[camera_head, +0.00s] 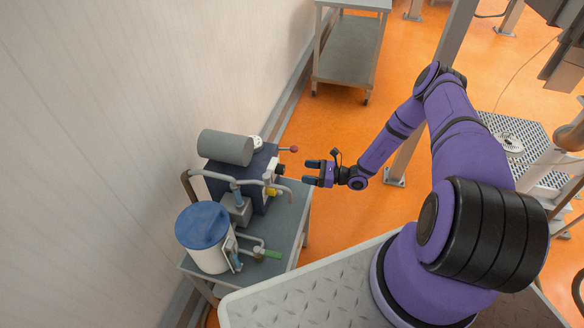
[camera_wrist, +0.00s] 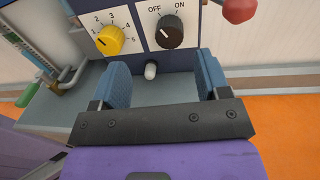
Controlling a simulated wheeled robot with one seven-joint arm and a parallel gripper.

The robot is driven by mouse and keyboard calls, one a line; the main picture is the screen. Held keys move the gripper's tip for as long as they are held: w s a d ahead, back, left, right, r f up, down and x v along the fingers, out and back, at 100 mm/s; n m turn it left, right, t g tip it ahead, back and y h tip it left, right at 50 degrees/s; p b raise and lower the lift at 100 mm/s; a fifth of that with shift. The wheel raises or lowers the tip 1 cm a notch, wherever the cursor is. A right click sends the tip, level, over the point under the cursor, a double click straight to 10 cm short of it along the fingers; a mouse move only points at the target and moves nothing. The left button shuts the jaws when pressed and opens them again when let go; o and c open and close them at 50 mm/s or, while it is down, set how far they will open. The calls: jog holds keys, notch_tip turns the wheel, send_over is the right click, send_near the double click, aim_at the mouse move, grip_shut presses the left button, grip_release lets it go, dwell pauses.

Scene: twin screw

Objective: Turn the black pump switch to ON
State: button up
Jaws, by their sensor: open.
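The black pump switch (camera_wrist: 169,33) is a round knob on a white plate labelled OFF at upper left and ON at upper right. I cannot clearly tell which label its small pale mark points to. In the head view the switch (camera_head: 280,169) sticks out from the dark blue pump box (camera_head: 258,196). My gripper (camera_wrist: 163,78) is open and empty, its two blue-padded fingers apart. In the wrist view the switch lies beyond the fingertips, between their lines and not touched. In the head view my gripper (camera_head: 313,172) is just right of the switch, with a gap.
A yellow dial (camera_wrist: 109,40) with numbers sits left of the switch. A red ball knob (camera_wrist: 239,10) is at upper right, and a white peg (camera_wrist: 151,71) is below the switch. A blue-lidded tank (camera_head: 202,226) and pipes share the grey cart (camera_head: 282,233). Orange floor is free to the right.

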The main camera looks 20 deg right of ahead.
aim_at(284, 171)
jog(key=shift+m+t+h, duration=0.3)
jog(key=shift+m+t, duration=0.4)
jog(key=shift+m, duration=0.2)
jog(key=w+a+f, duration=0.1)
jog(key=w+a, duration=0.3)
jog(key=a, duration=0.1)
jog(key=w+a+f, duration=0.1)
jog(key=w+a, duration=0.1)
jog(key=shift+a+f, duration=0.35)
jog(key=shift+a, duration=0.05)
jog(key=shift+c, duration=0.4)
jog(key=c, duration=0.8)
jog(key=shift+s, duration=0.1)
jog(key=shift+c, duration=0.2)
